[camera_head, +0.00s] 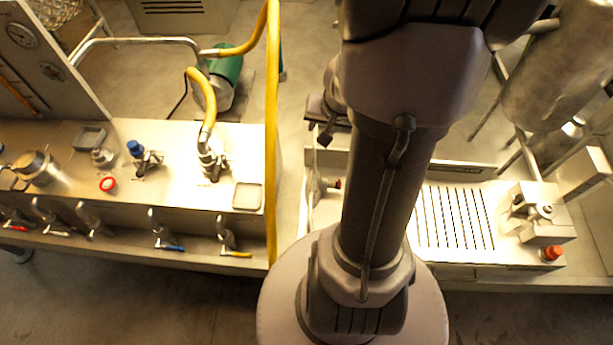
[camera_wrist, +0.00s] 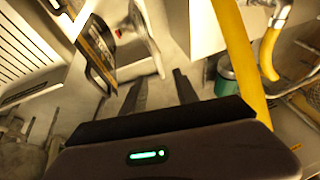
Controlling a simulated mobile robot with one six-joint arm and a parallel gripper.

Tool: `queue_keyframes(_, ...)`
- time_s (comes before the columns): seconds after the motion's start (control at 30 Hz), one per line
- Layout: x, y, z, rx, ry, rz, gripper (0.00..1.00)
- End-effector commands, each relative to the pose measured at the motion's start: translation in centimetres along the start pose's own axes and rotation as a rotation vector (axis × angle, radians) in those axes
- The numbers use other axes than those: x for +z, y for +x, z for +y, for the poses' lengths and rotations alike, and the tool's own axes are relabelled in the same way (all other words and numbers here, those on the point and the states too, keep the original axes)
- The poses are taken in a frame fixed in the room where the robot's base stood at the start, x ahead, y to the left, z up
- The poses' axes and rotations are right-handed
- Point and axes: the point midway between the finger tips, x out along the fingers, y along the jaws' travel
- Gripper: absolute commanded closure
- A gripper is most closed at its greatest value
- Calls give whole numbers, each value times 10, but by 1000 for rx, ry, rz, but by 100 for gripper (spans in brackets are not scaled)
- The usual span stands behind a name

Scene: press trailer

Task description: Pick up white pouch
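My gripper (camera_wrist: 160,84) shows in the wrist view with its two dark fingers apart and nothing between them. In the head view my arm covers the middle, and the fingers are hard to make out. I cannot clearly identify a white pouch. A pale, upright curved thing (camera_wrist: 147,36) stands beyond the fingertips in the wrist view and may be the pouch. A dark panel with yellowish markings (camera_wrist: 96,52) is left of it. The gripper is apart from both.
A yellow hose (camera_head: 272,130) stands upright between the left valve bench (camera_head: 105,190) and the right press tray with its slatted plate (camera_head: 452,217). A green-ended motor (camera_head: 226,75) lies behind the bench. A steel tank (camera_head: 558,75) stands at the right. Floor shows between the benches.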

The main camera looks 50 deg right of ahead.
Motion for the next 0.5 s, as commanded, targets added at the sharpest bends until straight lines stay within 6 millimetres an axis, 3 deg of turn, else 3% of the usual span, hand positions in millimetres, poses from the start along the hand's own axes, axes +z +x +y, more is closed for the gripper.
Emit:
queue_keyframes(0.03,5,24,2,-1,0,-4,64)
queue_keyframes(0.1,4,43,2,-1,1,-3,64)
queue_keyframes(0.37,0,79,1,-1,1,-1,64)
queue_keyframes(0.5,-2,109,6,-1,1,-2,64)
